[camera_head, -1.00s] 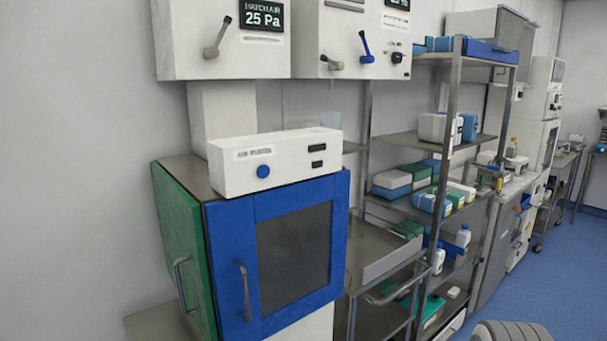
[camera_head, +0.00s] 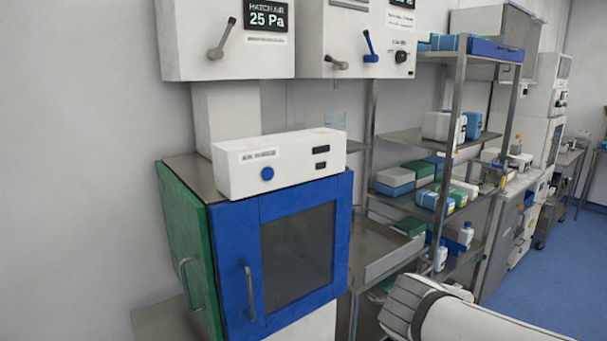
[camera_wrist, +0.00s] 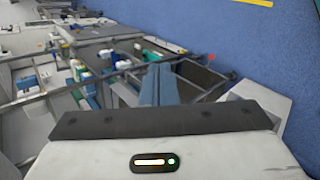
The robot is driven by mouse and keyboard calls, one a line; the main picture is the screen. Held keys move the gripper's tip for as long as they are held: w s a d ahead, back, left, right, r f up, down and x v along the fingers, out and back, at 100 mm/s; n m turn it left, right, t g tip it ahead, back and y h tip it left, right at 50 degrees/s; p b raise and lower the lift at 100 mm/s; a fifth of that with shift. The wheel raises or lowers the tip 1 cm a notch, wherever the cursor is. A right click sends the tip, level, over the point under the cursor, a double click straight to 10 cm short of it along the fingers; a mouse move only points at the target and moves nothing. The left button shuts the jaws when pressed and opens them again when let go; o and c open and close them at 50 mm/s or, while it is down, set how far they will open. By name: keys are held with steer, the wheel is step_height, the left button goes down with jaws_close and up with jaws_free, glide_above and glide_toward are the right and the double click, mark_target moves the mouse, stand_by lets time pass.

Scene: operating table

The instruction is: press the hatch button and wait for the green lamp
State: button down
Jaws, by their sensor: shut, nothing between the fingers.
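The blue round button (camera_head: 267,173) is on the front of a white control box (camera_head: 232,178). The box sits on top of the hatch cabinet (camera_head: 235,258), which has a blue framed door with a dark window and a green side. In the head view my white arm is at the lower right, well away from the button; the fingers cannot be made out there.
Wall units (camera_head: 225,55) with levers and a 25 Pa display hang above the hatch. A metal rack (camera_head: 455,130) with boxes and bottles stands to the right, with a steel trolley (camera_head: 385,250) beside the hatch. Blue floor (camera_head: 535,280) is clear at the right.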

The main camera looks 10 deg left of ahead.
mark_target(268, 174)
steer(key=w+a+r+n+t+y+p, duration=0.1)
steer(key=a+r+n+t+y, duration=0.3)
steer(key=a, duration=0.9)
steer(key=w+a+r+n+t+y+p, duration=0.1)
steer(key=w+a+r+n+t+y, duration=0.2)
steer(key=a+r+n+t, duration=0.5)
steer(key=w+a+r+n, duration=0.1)
steer(key=a+r+n, duration=0.4)
steer(key=a+r, duration=0.1)
steer(key=shift+w+r+t+y, duration=0.2)
steer(key=shift+r+t+y, duration=0.2)
steer(key=shift+r, duration=0.25)
steer(key=shift+w+a+p, duration=0.45)
steer(key=shift+w+a, duration=1.05)
steer(key=shift+a, duration=0.15)
steer(key=shift+w+a+p, duration=0.4)
steer(key=shift+w+a, duration=1.05)
steer(key=shift+a, duration=0.15)
steer(key=shift+w+a+f, duration=0.1)
steer(key=shift+w+a+b, duration=0.15)
steer(key=shift+a+b, duration=0.05)
steer(key=shift+b, duration=0.1)
